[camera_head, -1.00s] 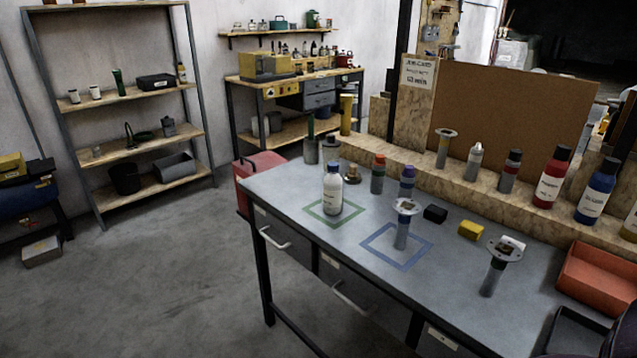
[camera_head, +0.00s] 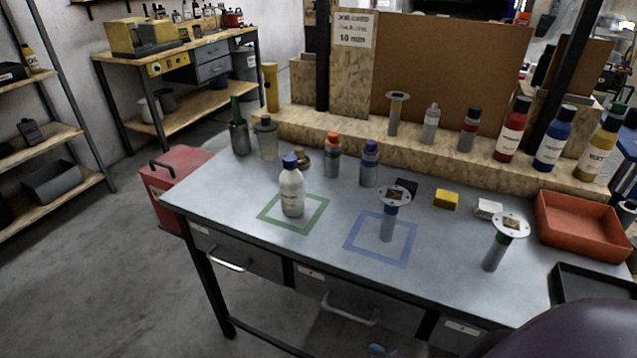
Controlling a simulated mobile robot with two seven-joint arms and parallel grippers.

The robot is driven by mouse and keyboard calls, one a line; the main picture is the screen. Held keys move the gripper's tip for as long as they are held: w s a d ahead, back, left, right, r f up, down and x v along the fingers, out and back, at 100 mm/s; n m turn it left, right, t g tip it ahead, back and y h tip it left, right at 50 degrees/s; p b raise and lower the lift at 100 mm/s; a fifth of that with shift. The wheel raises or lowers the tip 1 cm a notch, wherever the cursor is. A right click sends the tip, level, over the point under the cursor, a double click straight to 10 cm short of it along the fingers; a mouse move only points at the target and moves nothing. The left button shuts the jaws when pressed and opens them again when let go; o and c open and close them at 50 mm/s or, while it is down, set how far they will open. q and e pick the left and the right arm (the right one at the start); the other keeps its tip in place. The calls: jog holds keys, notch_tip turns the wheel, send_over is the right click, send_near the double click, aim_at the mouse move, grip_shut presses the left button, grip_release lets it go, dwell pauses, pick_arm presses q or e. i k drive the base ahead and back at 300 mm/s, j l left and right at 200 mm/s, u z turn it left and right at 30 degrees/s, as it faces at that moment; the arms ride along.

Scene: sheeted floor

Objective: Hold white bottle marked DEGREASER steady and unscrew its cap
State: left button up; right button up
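A white bottle (camera_head: 291,194) with a blue cap (camera_head: 290,161) stands upright inside a green square outline (camera_head: 268,215) on the grey workbench (camera_head: 235,190). Its label is too small to read. The cap sits on the bottle's neck. Neither of my grippers can be made out in the head view, and nothing touches the bottle.
A blue square outline (camera_head: 350,238) lies to the right, with a disc-topped grey post (camera_head: 387,226) in it. Another such post (camera_head: 493,256) stands further right. Small bottles (camera_head: 369,168) stand behind the white bottle. A red tray (camera_head: 560,250) lies at the right.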

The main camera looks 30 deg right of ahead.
aim_at(292, 189)
jog(key=i+j+z, duration=0.25)
jog(key=z, duration=0.25)
jog(key=i+j+z, duration=0.2)
jog(key=z, duration=0.25)
jog(key=i+j+z, duration=0.15)
jog(key=j+z, duration=0.85)
jog(key=j, duration=0.25)
